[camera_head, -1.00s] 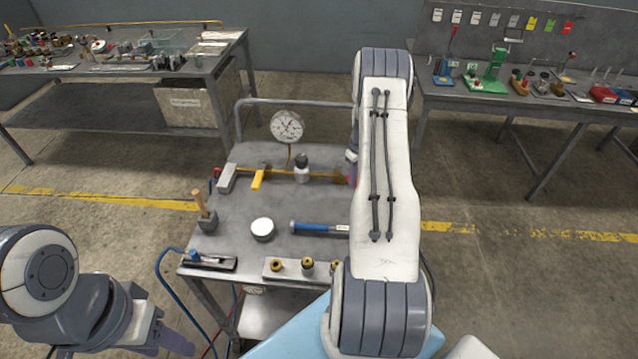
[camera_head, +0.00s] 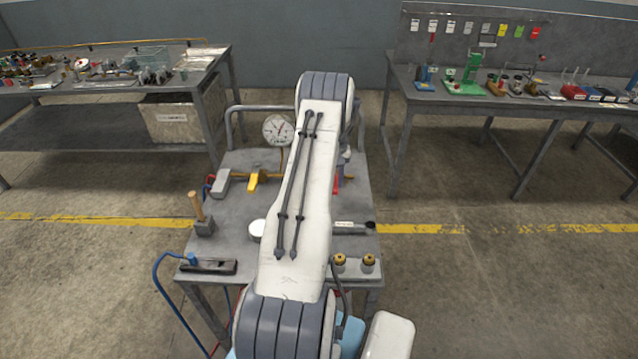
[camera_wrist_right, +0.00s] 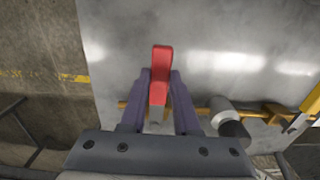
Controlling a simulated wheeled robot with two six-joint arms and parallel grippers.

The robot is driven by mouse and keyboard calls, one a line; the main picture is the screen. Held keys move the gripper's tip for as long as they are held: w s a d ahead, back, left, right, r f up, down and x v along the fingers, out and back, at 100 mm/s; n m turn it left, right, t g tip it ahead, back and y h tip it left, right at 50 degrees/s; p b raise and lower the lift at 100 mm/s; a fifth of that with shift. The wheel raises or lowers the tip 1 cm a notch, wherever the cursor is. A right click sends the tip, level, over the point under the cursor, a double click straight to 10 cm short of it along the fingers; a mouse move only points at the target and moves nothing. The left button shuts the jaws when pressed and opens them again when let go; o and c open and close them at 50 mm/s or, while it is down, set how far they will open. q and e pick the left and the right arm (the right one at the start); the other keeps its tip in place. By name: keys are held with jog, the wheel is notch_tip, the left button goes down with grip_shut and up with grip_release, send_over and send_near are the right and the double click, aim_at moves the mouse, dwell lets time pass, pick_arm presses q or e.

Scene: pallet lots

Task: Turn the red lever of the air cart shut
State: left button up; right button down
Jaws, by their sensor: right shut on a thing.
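The red lever (camera_wrist_right: 160,62) is between the purple fingers of my right gripper (camera_wrist_right: 160,76) in the right wrist view. The gripper is shut on it. The lever lies across the line of the yellow pipe (camera_wrist_right: 196,111), its free end pointing up in that picture. In the head view a small part of the red lever (camera_head: 336,184) shows at the right edge of my right arm, on the cart (camera_head: 225,232). My right arm hides much of the pipe and the right gripper there. My left gripper is out of view.
A yellow lever (camera_head: 254,181) and a dial gauge (camera_head: 278,130) stand left of my arm. A mallet (camera_head: 201,213), a white round tin (camera_head: 257,231) and brass fittings (camera_head: 340,262) lie on the cart. Benches stand behind at left and right. Floor right of the cart is clear.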

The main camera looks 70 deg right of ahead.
jog(key=shift+w+r, duration=0.1)
dwell(0.4)
jog(key=c, duration=0.6)
grip_release()
jog(key=shift+c, duration=0.2)
notch_tip(320, 180, up, 10)
jog(key=b, duration=0.2)
jog(key=shift+r, duration=0.2)
